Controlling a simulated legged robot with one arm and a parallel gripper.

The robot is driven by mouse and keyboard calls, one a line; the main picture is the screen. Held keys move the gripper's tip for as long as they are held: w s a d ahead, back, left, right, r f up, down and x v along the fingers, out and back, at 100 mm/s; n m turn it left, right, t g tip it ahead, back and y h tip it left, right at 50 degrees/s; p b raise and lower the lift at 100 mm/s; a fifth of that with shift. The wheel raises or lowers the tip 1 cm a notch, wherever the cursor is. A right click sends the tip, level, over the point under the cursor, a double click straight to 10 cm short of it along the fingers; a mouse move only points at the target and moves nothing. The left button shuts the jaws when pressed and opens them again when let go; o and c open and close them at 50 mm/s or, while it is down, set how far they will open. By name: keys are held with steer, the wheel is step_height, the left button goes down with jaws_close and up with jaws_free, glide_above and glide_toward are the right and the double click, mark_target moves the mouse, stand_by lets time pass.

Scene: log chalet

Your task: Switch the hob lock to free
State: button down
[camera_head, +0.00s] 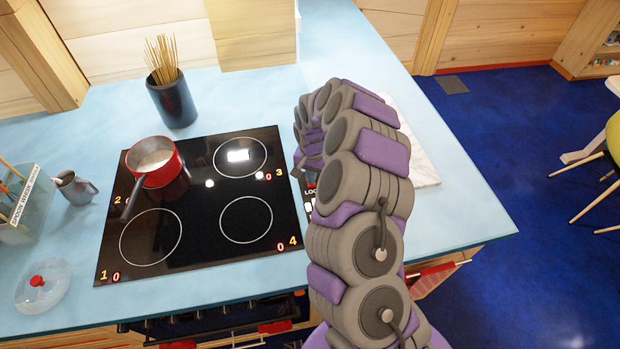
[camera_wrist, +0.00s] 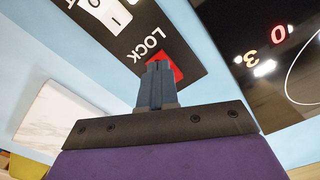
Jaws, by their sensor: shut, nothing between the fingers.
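The black hob (camera_head: 195,235) lies in the pale blue worktop. A narrow black control panel (camera_head: 309,211) stands just right of it, mostly hidden behind my arm. In the wrist view the panel (camera_wrist: 90,50) shows the word LOCK beside a red switch (camera_wrist: 178,72). My gripper (camera_wrist: 158,66) is shut and empty, its fingertips over the red switch and covering part of it. I cannot tell whether they touch it or which way it is set. A white rocker switch (camera_wrist: 112,12) sits further along the panel, partly cut off.
A red pan (camera_head: 160,178) stands on the hob's back left ring. A dark pot of spaghetti (camera_head: 172,100) stands behind. A small jug (camera_head: 76,188) and a glass lid (camera_head: 42,287) are left. A white marble board (camera_head: 424,160) lies right of my arm.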

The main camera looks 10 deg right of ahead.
steer(key=shift+r+p, duration=0.85)
steer(key=shift+r, duration=2.3)
steer(key=s+a+r+n+y+b, duration=0.1)
steer(key=s+a+r+n, duration=0.1)
steer(key=s+r, duration=0.55)
steer(key=s+a+r+n+b, duration=0.1)
steer(key=s+a+r+n, duration=0.2)
steer(key=s+r, duration=0.45)
steer(key=s+d+r+g+b, duration=0.1)
steer(key=s+d, duration=0.1)
steer(key=s, duration=1.1)
steer(key=s+d+r+n+h+b, duration=0.1)
steer(key=s+d, duration=0.2)
steer(key=s, duration=1.1)
steer(key=shift+g+b, duration=0.3)
steer(key=shift+g, duration=0.1)
